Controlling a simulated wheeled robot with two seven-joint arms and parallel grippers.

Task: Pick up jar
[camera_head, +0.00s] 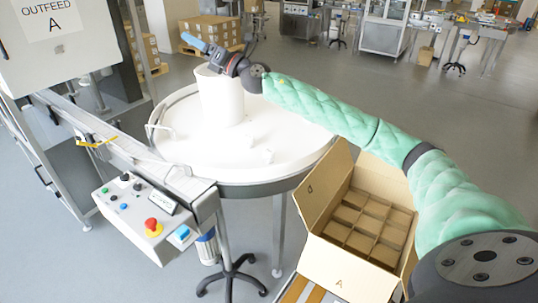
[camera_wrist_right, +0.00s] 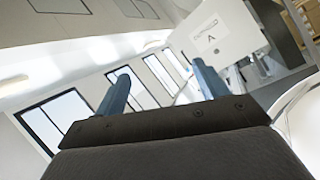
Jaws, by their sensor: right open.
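A tall white cylindrical container (camera_head: 221,98) stands upright on the white round table (camera_head: 190,148). I cannot tell if it is the jar. Small white shapes (camera_head: 258,156) lie nearer the front of the table, too washed out to make out. My right gripper (camera_head: 194,42), with blue fingers, is above and slightly left of the container's top, apart from the small shapes. In the right wrist view its two fingers (camera_wrist_right: 160,80) are spread with nothing between them. That view looks toward the wall and windows, and no jar shows in it. My left gripper is not in view.
An open cardboard box (camera_head: 330,262) marked A, with empty divided compartments, stands at the front right. A control panel (camera_head: 150,215) with a red button is at the left front. An OUTFEED A machine (camera_head: 60,60) rises at the left. The table has a raised rim.

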